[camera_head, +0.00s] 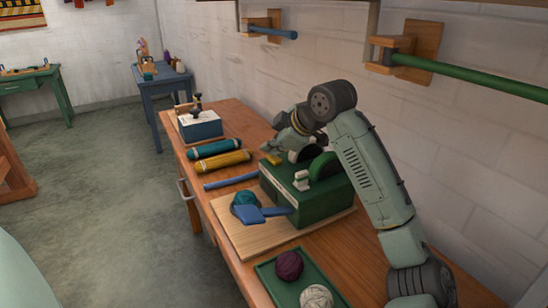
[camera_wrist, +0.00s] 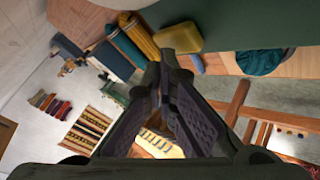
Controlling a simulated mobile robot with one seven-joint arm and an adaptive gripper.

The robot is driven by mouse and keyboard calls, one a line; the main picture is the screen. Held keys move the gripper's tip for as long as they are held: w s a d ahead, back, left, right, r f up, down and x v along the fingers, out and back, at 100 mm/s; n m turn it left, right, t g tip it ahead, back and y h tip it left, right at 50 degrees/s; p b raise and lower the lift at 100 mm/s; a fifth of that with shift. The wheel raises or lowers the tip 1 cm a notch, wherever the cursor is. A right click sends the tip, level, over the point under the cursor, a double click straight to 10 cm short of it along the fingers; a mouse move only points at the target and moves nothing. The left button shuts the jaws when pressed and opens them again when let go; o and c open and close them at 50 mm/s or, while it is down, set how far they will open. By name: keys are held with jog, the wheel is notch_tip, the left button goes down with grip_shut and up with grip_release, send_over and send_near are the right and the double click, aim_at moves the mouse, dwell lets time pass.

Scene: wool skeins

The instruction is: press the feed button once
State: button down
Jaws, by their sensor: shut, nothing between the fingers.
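A green box-shaped machine (camera_head: 312,198) stands on a wooden board on the workbench. A yellow rounded block (camera_head: 273,159) shows at its far edge; it looks like the feed button, though no label is readable. My gripper (camera_head: 275,147) is shut and empty, just above and beside this block. In the wrist view the shut fingertips (camera_wrist: 168,56) lie close to the yellow block (camera_wrist: 180,38), and the green machine side (camera_wrist: 250,33) is to its right. I cannot tell whether the fingertips touch the block.
A teal yarn ball (camera_head: 244,199) and a blue paddle (camera_head: 264,214) are in front of the machine. Yellow (camera_head: 220,162) and teal (camera_head: 214,147) skeins lie to its left. A green tray (camera_head: 269,272) holds two yarn balls. A green rail (camera_head: 470,75) sticks out from the wall.

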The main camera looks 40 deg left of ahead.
aim_at(272, 158)
jog(key=shift+s+f+b, duration=0.2)
jog(key=shift+f+b, duration=0.35)
jog(key=shift+f, duration=0.5)
dwell(1.1)
jog(key=shift+r, duration=0.1)
jog(key=shift+w+r+p, duration=0.1)
jog(key=shift+r+p, duration=0.3)
jog(key=shift+p, duration=0.35)
jog(key=shift+r, duration=0.15)
jog(key=shift+a+r+p, duration=0.15)
jog(key=shift+r+p, duration=0.4)
jog(key=shift+p, duration=0.1)
notch_tip(272, 158, up, 4)
jog(key=p, duration=0.3)
jog(key=shift+w+r, duration=0.1)
jog(key=shift+w, duration=0.05)
